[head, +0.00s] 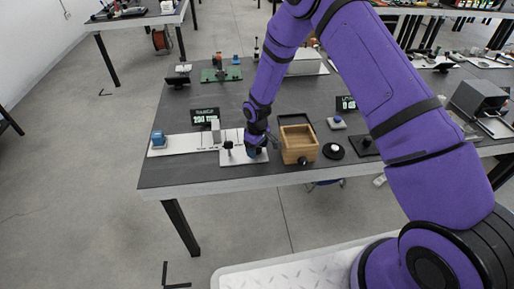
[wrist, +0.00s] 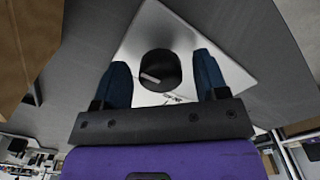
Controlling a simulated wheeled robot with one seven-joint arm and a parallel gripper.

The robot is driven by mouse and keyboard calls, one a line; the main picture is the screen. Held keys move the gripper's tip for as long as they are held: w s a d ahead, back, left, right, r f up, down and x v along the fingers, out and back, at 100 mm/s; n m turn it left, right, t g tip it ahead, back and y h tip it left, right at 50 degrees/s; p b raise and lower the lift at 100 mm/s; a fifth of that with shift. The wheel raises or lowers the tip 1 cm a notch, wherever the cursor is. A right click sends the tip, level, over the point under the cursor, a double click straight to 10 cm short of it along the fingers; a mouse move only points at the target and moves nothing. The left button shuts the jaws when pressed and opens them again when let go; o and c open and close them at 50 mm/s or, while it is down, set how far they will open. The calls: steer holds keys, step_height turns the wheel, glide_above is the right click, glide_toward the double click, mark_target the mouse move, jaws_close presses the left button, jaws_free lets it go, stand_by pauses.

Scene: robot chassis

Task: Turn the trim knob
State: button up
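A round black knob (wrist: 160,70) with a pale pinkish mark on its top stands on a light plate (wrist: 150,22) in the wrist view. My gripper (wrist: 161,78) has its two blue fingers apart, one on each side of the knob, with visible gaps. In the head view my gripper (head: 256,152) points down over the right part of the light plate (head: 236,159), near the table's front edge. A small black part (head: 228,146) stands on the plate left of my gripper. I cannot tell whether it is the same knob.
A wooden box (head: 299,146) stands close on the right of my gripper. A black round piece (head: 333,151) lies beyond it. Bare table lies at front left.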

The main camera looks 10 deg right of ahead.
steer(key=shift+r, duration=0.1)
step_height(320, 180, up, 11)
steer(key=shift+f, duration=0.2)
stand_by(0.4)
stand_by(0.3)
steer(key=s+d+r+m+t, duration=0.1)
steer(key=s+d+r, duration=0.3)
steer(key=r, duration=0.6)
steer(key=s+d+r+m+t, duration=0.1)
steer(key=s+d+r+m, duration=0.15)
steer(key=r, duration=0.65)
steer(key=s+d+r+m+t, duration=0.1)
steer(key=s+d+r, duration=0.35)
steer(key=r, duration=0.55)
steer(key=s+d+r+m, duration=0.1)
steer(key=s+d+r, duration=0.1)
steer(key=s, duration=0.6)
steer(key=s+d+r+m+t, duration=0.1)
steer(key=s+r, duration=0.3)
steer(key=s, duration=0.5)
steer(key=s+d+r+m+t, duration=0.1)
steer(key=s+d+r+m, duration=0.1)
steer(key=s, duration=0.6)
steer(key=shift+s+d+r, duration=0.15)
steer(key=shift+d+r, duration=0.55)
